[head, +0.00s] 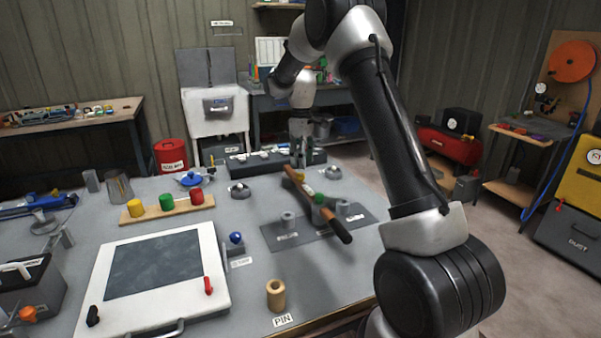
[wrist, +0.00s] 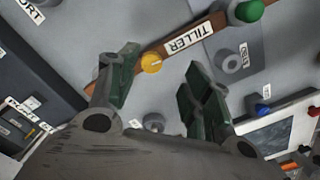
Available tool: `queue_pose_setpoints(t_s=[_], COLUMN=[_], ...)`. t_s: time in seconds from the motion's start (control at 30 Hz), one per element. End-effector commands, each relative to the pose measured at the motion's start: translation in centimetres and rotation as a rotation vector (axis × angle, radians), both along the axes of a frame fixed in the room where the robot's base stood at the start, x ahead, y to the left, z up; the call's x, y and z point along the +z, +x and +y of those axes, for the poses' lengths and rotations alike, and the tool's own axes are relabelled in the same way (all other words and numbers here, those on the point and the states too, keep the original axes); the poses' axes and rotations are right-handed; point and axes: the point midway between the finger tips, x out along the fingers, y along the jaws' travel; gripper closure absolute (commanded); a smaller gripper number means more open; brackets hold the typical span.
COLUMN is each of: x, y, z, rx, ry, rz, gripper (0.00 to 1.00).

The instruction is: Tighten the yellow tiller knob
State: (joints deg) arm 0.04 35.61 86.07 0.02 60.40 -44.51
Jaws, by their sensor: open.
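The yellow tiller knob (wrist: 151,62) sits on the brown wooden tiller (wrist: 215,30), beside its "TILLER" label, in the wrist view.
A wooden rack (head: 157,213) with yellow, green and red knobs stands to the left. A white framed panel (head: 100,280) lies at the front left, and a tan pin (head: 275,295) stands near the front edge. A dark tray (head: 250,163) is behind the tiller.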

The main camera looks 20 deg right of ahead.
Motion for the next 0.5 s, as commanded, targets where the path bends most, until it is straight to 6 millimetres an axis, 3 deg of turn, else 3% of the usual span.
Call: queue_pose_setpoints(t_s=[0.07,0.23,0.37,0.5], x=[2.0,2.0,0.9,-1.5], y=[1.5,1.4,1.3,1.3], z=[0.0,0.0,0.0,0.0], rx=[0.095,0.234,0.259,0.257], ry=[0.001,0.005,0.005,0.005], rz=[-0.043,-0.036,-0.033,-0.033], gripper=[0.50,0.50,0.50,0.50])
